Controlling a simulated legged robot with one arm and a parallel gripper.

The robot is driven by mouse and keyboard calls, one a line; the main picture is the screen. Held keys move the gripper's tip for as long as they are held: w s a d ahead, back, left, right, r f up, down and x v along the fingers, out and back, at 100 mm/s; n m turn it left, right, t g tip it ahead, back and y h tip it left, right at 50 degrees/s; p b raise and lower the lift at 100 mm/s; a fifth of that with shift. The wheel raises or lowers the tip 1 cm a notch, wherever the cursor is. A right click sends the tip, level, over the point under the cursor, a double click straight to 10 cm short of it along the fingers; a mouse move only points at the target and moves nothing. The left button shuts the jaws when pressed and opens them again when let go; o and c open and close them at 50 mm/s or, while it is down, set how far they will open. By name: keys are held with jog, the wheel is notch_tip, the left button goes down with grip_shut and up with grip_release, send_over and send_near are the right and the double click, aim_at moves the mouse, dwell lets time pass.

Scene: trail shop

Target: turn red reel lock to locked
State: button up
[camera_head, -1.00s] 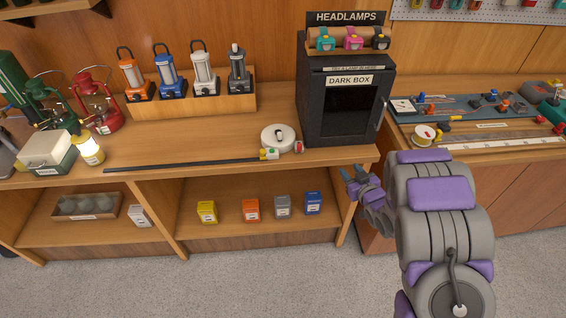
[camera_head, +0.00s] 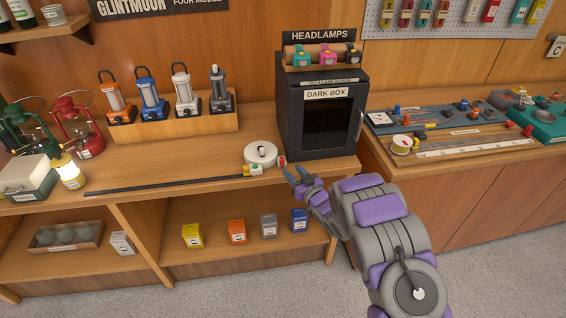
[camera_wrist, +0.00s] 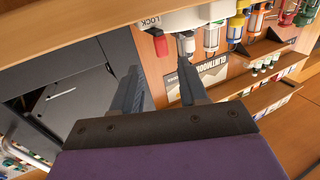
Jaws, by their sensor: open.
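A white round reel (camera_head: 261,155) sits on the counter left of the dark box. A small red lock piece (camera_head: 282,160) is at its right side. In the wrist view the red piece (camera_wrist: 151,41) is a short red block at the edge of the white reel body (camera_wrist: 183,17), beside the word LOCK. Whether it is set to locked cannot be told. My gripper (camera_head: 297,173) is open and empty just in front of and right of the red piece. In the wrist view the gripper (camera_wrist: 160,82) has the red piece beyond and between its spread fingers, apart from them.
The dark box (camera_head: 321,115) stands close behind and right of my gripper. A long dark strip (camera_head: 170,184) runs left from the reel along the counter. Several lanterns (camera_head: 187,97) stand behind. Small boxes (camera_head: 237,232) sit on the lower shelf.

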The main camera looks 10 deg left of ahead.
aim_at(282, 160)
jog(key=x, duration=0.3)
jog(key=b+x, duration=0.1)
jog(key=x, duration=0.1)
jog(key=shift+w+a, duration=0.1)
jog(key=shift+a, duration=0.4)
jog(key=shift+w+a, duration=0.2)
jog(key=shift+w, duration=0.3)
jog(key=shift+w+a, duration=0.2)
jog(key=shift+w, duration=0.3)
jog(key=shift+w+a, duration=0.1)
jog(key=shift+a, duration=0.05)
jog(key=shift+a, duration=0.15)
grip_shut()
